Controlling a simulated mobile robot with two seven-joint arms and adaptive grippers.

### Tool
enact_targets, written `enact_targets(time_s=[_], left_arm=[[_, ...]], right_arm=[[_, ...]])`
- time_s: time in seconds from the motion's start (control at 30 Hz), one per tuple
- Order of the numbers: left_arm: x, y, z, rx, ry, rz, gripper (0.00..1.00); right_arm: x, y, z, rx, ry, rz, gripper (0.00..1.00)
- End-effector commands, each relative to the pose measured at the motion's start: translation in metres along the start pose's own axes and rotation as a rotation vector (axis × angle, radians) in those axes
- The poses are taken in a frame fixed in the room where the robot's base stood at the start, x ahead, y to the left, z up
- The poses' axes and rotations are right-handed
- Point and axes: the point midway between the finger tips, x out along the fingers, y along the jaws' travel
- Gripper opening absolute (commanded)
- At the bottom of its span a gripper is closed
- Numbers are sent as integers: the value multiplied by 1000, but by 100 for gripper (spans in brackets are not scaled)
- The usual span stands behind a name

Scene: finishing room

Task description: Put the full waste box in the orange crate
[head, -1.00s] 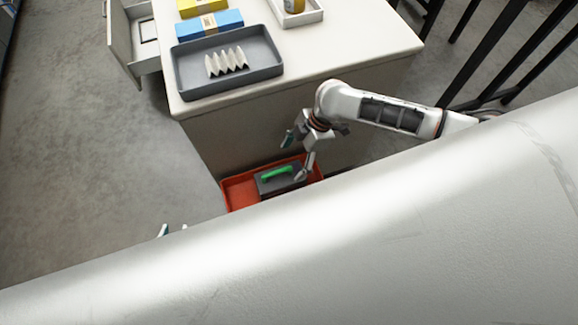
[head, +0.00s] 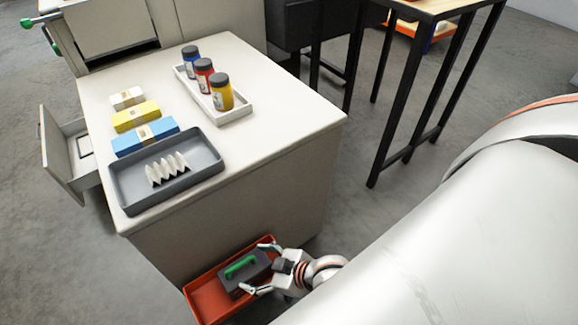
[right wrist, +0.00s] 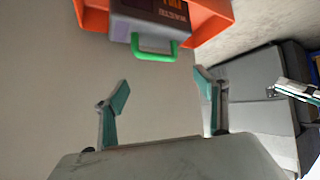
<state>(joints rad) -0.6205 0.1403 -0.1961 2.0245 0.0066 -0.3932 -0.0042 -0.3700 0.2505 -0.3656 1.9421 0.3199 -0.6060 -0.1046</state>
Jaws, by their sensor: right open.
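The waste box (head: 246,270) is dark grey with a green handle and sits inside the orange crate (head: 203,300) on the floor against the cabinet. In the right wrist view the box (right wrist: 150,35) has an orange label, partly cut off, and the crate (right wrist: 213,18) shows around it. My right gripper (head: 258,267) is open and empty; its fingers (right wrist: 161,93) are apart from the green handle, which lies beyond the fingertips. A pale, dark-jointed part at the right edge of the right wrist view looks like my left gripper (right wrist: 296,95); its jaw state is unclear.
The cabinet top (head: 265,125) holds a grey tray (head: 215,160) with a pleated white piece, blue, yellow and white packs, and a white tray (head: 238,113) with three jars. A drawer (head: 65,160) stands open at left. A black-legged table (head: 385,105) stands behind right.

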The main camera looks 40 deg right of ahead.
Motion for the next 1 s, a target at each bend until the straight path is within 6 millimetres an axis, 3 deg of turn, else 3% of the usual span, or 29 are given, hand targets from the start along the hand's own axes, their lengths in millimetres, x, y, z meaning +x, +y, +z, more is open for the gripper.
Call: enact_targets(time_s=[0.03, 0.2, 0.33, 0.67, 1.0], left_arm=[[0, -1, -1, 1, 2, -1, 27], [0, 0, -1, 1, 2, -1, 27], [0, 0, 0, 0, -1, 1, 27], [-4, 5, 8, -2, -15, 7, 27], [-20, 3, -33, -29, 17, 15, 27]], right_arm=[[-14, 5, 12, 39, 1, 49, 72], [-51, 26, 38, 94, 13, 182, 72], [-65, 34, 46, 103, 15, 225, 72], [-67, 35, 47, 102, 16, 232, 72], [-86, 30, 20, 131, 29, 217, 72]])
